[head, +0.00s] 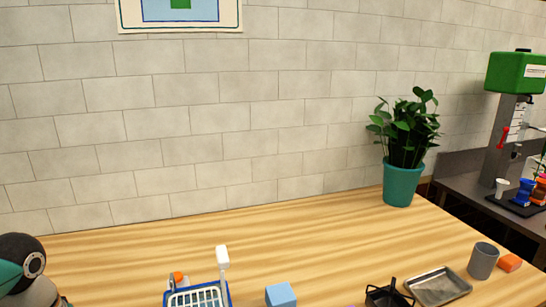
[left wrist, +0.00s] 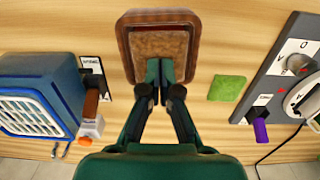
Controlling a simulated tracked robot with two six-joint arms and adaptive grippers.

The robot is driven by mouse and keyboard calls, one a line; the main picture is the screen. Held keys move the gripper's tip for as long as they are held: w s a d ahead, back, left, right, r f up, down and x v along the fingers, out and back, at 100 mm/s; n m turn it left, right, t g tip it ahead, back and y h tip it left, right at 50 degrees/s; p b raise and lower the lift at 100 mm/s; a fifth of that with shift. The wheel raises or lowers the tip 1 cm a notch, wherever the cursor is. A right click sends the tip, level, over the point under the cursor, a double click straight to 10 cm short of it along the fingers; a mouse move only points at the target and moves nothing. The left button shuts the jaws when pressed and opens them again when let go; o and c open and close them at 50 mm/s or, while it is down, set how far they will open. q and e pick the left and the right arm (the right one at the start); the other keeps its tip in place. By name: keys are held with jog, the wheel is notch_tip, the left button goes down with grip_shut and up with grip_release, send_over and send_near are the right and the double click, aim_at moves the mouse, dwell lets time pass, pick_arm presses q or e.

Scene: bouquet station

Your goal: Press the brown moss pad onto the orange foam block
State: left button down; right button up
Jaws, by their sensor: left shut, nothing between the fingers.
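My left gripper (left wrist: 166,75) is shut and empty in the left wrist view. Its fingertips overlap the near part of a square brown piece with a textured brown middle (left wrist: 160,42) and a raised reddish-brown rim (left wrist: 126,40). I cannot tell whether this middle is the moss pad, or whether the fingertips touch it. An orange block (head: 510,262) lies at the far right of the table in the head view; I cannot tell whether it is foam. My left gripper is outside the head view, and my right gripper shows in neither view.
A green pad (left wrist: 226,88) lies right of the fingers, beside a grey device with dials (left wrist: 285,70). The head view shows a blue block (head: 280,295), metal tray (head: 438,285), grey cup (head: 483,261) and potted plant (head: 398,185). The table's middle is clear.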

pick_arm(q)
jog(key=shift+f, duration=0.3)
dwell(0.7)
jog(key=shift+f, duration=0.15)
dwell(1.0)
jog(key=shift+r, duration=0.2)
jog(key=shift+r+p, duration=3.05)
jog(key=shift+r, duration=0.4)
